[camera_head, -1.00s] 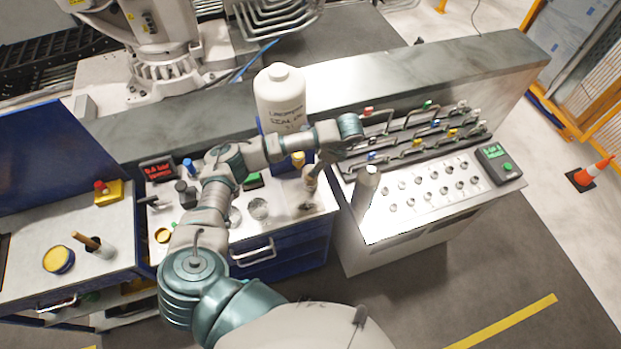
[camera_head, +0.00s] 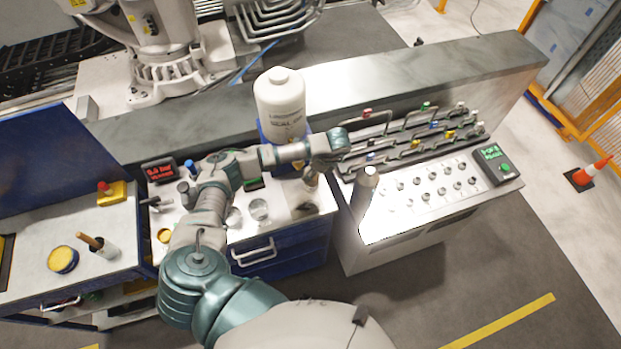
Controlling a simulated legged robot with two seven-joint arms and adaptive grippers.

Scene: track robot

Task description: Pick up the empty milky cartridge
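A tall whitish cylinder with a grey top (camera_head: 364,194) stands slightly tilted at the left end of the right-hand bench; it may be the milky cartridge, but I cannot tell whether it is empty. My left arm reaches over the middle bench. My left gripper (camera_head: 312,176) points down near that bench's right edge, left of the cylinder and apart from it. Its fingers are small and partly hidden by the wrist, so I cannot tell whether they are open or hold something. My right gripper is not in view.
A large white sealant bottle (camera_head: 280,104) stands behind my wrist. A clear cup (camera_head: 259,210) is on the middle bench. The right-hand bench (camera_head: 400,222) carries rows of small round fittings, a rack of coloured-handled valves (camera_head: 425,136) and a green-lit display box (camera_head: 497,164).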

